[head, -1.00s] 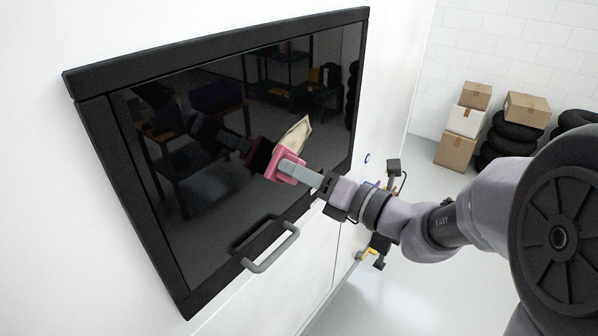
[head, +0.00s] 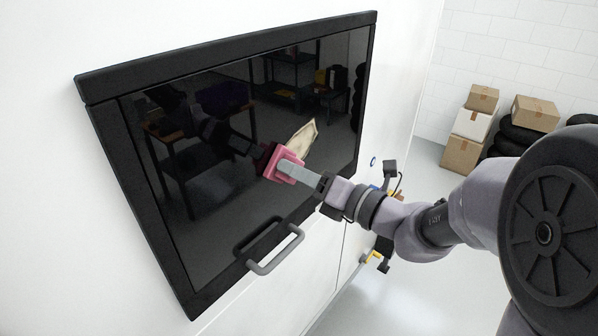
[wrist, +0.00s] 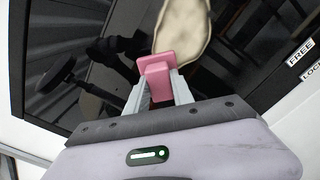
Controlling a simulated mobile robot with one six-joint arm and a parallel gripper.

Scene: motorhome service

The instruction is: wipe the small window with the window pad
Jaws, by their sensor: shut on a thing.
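The small window (head: 225,232) is a dark glass pane in a black frame on a white wall. A beige dirty patch (head: 304,137) lies on its glass, right of the middle; it also shows in the wrist view (wrist: 183,28). My gripper (head: 285,170) is shut on the pink window pad (head: 278,174) and holds it at the glass, by the lower left edge of the patch. In the wrist view, the pad (wrist: 156,66) sits between both fingertips and overlaps the patch's lower end. I cannot tell whether the pad's face touches the glass.
A grey handle (head: 275,252) sticks out at the window's lower edge. Labels reading FREE and LOCK (wrist: 301,52) show in the wrist view. Boxes (head: 470,124) and stacked tyres (head: 518,136) stand at the back right, with open floor before them.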

